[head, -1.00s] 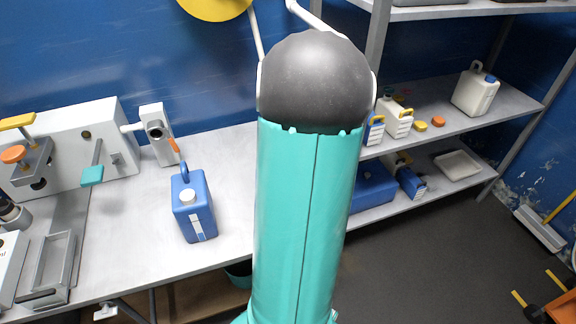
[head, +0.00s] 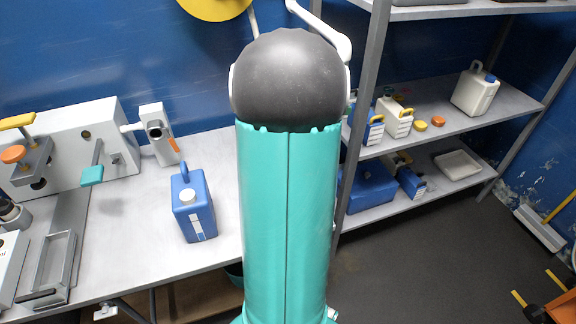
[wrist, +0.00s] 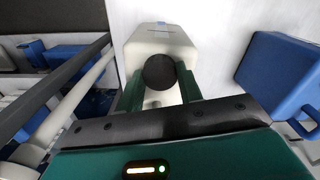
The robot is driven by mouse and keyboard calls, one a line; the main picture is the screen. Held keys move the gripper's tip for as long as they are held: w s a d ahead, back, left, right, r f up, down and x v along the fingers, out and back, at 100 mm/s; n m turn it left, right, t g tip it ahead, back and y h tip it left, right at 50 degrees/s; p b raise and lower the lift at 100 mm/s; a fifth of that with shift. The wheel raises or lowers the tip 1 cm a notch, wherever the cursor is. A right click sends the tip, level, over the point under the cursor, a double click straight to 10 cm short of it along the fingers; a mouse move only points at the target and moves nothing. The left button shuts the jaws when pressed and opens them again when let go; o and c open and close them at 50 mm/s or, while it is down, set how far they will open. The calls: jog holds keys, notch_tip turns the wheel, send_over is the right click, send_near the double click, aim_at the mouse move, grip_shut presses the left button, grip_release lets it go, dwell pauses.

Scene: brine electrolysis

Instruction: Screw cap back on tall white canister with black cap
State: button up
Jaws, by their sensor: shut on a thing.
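The tall white canister (wrist: 160,40) stands on the pale bench in the wrist view, seen from above. Its round black cap (wrist: 160,71) lies over the near part of its top. My gripper (wrist: 160,82) has its two green fingers on either side of the cap, shut on it. I cannot tell whether the cap is seated on the neck or just above it. In the head view my arm hides the canister, the cap and my gripper.
A blue canister with a white cap (head: 195,207) stands on the bench (head: 125,235); in the wrist view it is the blue body (wrist: 277,75) on the right. A shelf rack (head: 450,115) with several containers stands right of the bench.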

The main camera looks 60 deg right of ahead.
jog(key=m, duration=0.3)
jog(key=shift+m, duration=1.3)
jog(key=shift+m, duration=1)
jog(key=m, duration=0.3)
jog(key=shift+m, duration=0.4)
